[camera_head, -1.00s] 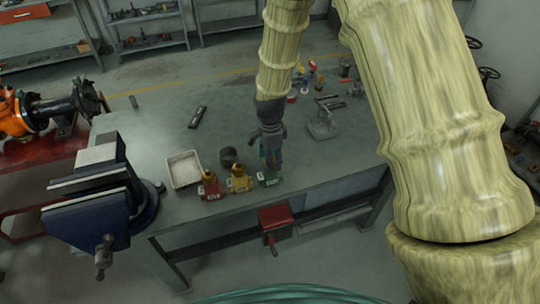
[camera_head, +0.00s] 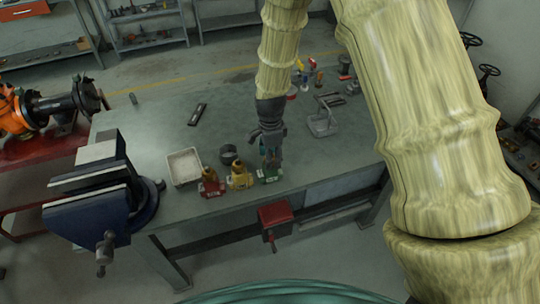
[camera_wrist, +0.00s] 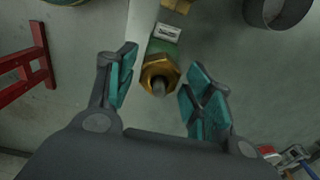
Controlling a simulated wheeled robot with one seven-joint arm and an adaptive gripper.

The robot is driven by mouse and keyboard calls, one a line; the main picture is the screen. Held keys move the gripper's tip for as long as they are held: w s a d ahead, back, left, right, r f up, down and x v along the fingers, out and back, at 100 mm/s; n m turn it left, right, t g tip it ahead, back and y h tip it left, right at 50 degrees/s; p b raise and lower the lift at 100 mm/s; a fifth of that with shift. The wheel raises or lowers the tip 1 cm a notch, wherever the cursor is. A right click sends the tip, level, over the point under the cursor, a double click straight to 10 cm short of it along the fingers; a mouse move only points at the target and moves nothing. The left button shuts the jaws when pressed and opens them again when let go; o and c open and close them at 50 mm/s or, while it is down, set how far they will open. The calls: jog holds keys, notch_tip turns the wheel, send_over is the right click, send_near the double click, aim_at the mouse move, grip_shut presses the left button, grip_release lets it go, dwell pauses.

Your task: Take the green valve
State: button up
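The green valve (camera_head: 270,176) stands near the front edge of the workbench (camera_head: 230,125), at the right end of a short row of valves. My gripper (camera_head: 270,158) points down just above it and partly covers it. In the wrist view, the valve's brass hex nut and grey stem (camera_wrist: 159,78) show between the open fingers of my gripper (camera_wrist: 160,84), with its green body and a pale label behind. The teal finger pads lie to either side of the nut, with visible gaps. The valve's lower part is hidden.
A yellow valve (camera_head: 241,177) and a red valve (camera_head: 211,185) stand close to the left. Small tools and fittings lie at the back right. The middle of the bench is mostly clear.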

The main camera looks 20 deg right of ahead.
jog(key=c, duration=0.9)
jog(key=shift+r+p, duration=0.75)
jog(key=shift+r, duration=0.15)
dwell(0.4)
jog(key=shift+r+p, duration=2.4)
jog(key=shift+r, duration=0.95)
